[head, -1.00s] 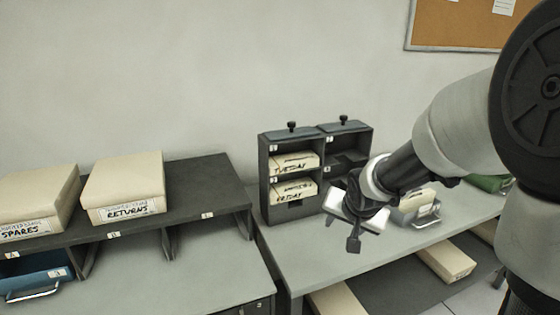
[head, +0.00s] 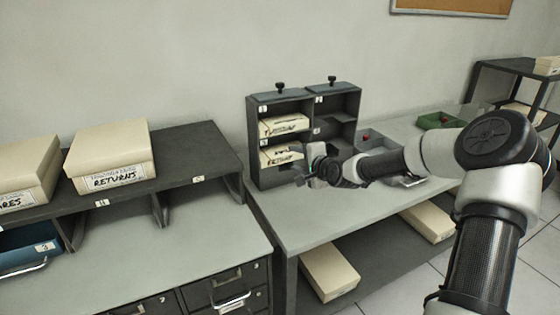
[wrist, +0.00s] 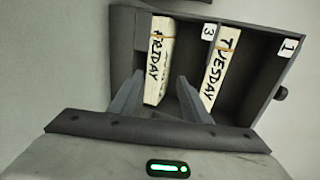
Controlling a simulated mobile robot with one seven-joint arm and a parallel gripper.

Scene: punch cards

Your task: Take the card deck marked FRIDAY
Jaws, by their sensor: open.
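The FRIDAY card deck (head: 280,155) lies in the lower left compartment of the dark pigeonhole rack (head: 250,150). In the wrist view the FRIDAY deck (wrist: 158,62), cream with a band around it, shows its lettered end. My gripper (head: 305,165) is open just in front of the rack, at the level of that deck. In the wrist view my gripper's fingers (wrist: 160,97) point at the FRIDAY compartment, one finger to each side of the deck's near end. I cannot tell whether they touch it. The TUESDAY deck (wrist: 222,66) lies in the compartment above, also seen in the head view (head: 284,125).
The rack's right compartments look empty where visible. A grey tray (head: 405,178) and a green item (head: 440,120) are on the table right of the rack. The RETURNS box (head: 110,155) sits on the shelf at left. Pale boxes (head: 328,270) lie on the lower shelf.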

